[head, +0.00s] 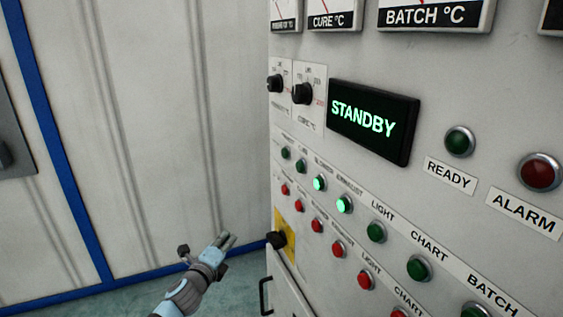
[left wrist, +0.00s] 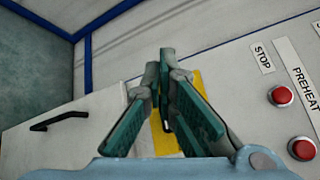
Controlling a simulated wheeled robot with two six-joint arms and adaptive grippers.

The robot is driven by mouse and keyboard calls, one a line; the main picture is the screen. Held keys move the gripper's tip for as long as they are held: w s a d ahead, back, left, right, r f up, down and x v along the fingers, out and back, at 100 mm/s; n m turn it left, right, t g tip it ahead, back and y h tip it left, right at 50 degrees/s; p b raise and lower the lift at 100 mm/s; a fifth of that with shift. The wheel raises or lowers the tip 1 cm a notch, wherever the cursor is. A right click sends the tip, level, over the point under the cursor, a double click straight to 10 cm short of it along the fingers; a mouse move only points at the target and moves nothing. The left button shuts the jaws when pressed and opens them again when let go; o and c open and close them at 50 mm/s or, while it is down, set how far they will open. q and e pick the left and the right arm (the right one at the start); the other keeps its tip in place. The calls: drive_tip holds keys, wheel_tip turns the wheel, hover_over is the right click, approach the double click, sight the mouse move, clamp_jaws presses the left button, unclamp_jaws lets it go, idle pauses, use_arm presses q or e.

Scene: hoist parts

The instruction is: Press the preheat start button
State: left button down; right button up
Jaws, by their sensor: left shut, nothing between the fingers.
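The control panel (head: 440,95) has an upper row of green buttons and a lower row of red ones. The leftmost green button (head: 284,153) is dark; its label is too small to read in the head view. In the left wrist view a PREHEAT label (left wrist: 306,88) and a STOP label (left wrist: 263,58) stand near a red button (left wrist: 282,96). No green button shows there. My left gripper (head: 229,240) is shut and empty, left of the panel and below the button rows, apart from the buttons. Its fingers also show in the left wrist view (left wrist: 168,60). My right gripper is not in view.
A display (head: 373,121) reads STANDBY above the buttons. Two green buttons (head: 319,184) (head: 344,204) are lit. A black knob on a yellow plate (head: 279,239) sits low at the panel's left edge, above a door handle (head: 265,296). Free room lies left of the panel.

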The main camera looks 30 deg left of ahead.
use_arm(q)
drive_tip(key=d+r+m+t, duration=0.1)
drive_tip(key=r+m, duration=0.2)
drive_tip(key=r, duration=0.5)
drive_tip(key=d+r+m+t+h+p, duration=0.1)
drive_tip(key=r+m+t, duration=0.1)
drive_tip(key=r, duration=0.7)
drive_tip(key=w+d+r+m+t+h+p, duration=0.1)
drive_tip(key=r+m, duration=0.3)
drive_tip(key=r, duration=0.4)
drive_tip(key=shift+d+r+t, duration=0.2)
drive_tip(key=shift+d+t, duration=0.25)
drive_tip(key=shift+t, duration=0.15)
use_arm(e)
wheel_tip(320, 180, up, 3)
use_arm(q)
drive_tip(key=shift+w, duration=0.1)
drive_tip(key=shift+w+d, duration=0.1)
